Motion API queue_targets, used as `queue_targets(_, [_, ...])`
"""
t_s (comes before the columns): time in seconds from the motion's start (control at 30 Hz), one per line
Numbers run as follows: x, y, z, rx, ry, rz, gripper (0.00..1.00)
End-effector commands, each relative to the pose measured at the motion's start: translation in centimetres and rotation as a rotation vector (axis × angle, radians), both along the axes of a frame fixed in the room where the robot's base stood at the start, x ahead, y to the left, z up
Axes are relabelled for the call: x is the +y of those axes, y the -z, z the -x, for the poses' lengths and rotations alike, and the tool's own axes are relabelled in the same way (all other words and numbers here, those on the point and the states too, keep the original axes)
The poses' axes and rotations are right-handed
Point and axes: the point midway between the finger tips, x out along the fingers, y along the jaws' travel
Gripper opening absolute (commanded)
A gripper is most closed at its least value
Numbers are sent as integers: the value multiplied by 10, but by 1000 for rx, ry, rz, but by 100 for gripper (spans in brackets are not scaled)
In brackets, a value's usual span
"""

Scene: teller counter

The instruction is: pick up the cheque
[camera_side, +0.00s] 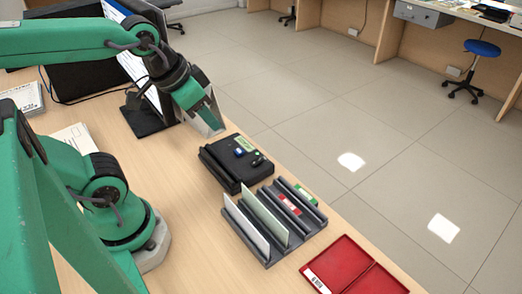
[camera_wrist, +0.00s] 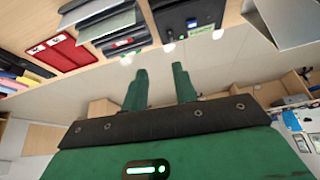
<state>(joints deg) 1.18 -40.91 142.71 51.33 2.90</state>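A grey slotted rack (camera_side: 262,258) stands on the counter near its right edge. A white slip (camera_side: 245,228) and a pale green slip (camera_side: 266,214) stand upright in its slots. Either may be the cheque; I cannot tell which. A red item (camera_side: 289,204) and a green item (camera_side: 306,194) also sit at the rack. My gripper (camera_side: 213,124) is above the counter, left of and beyond the rack, apart from it. In the wrist view my gripper (camera_wrist: 160,82) has its two fingers spread with nothing between them. The rack (camera_wrist: 112,30) shows there at upper left.
A black device (camera_side: 235,160) lies between my gripper and the rack. An open red folder (camera_side: 355,268) lies in front of the rack. A dark-based screen stand (camera_side: 147,117) is near my gripper. Bare counter lies left of the rack; the floor drops away on the right.

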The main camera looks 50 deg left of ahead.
Motion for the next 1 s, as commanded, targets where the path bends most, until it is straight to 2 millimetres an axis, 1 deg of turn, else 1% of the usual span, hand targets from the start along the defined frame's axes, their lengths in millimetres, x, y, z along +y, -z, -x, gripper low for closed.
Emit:
queue_targets(0.17, [-14, 12, -11, 58, 166, -54, 28])
queue_targets(0.27, [-25, 21, -20, 98, 299, -96, 28])
queue_targets(0.6, [-71, 65, -41, 234, 808, -234, 28])
queue_targets(0.8, [-100, 96, -46, 305, 1112, -298, 28])
queue_targets(1.0, [-122, 122, -46, 352, 1356, -341, 28])
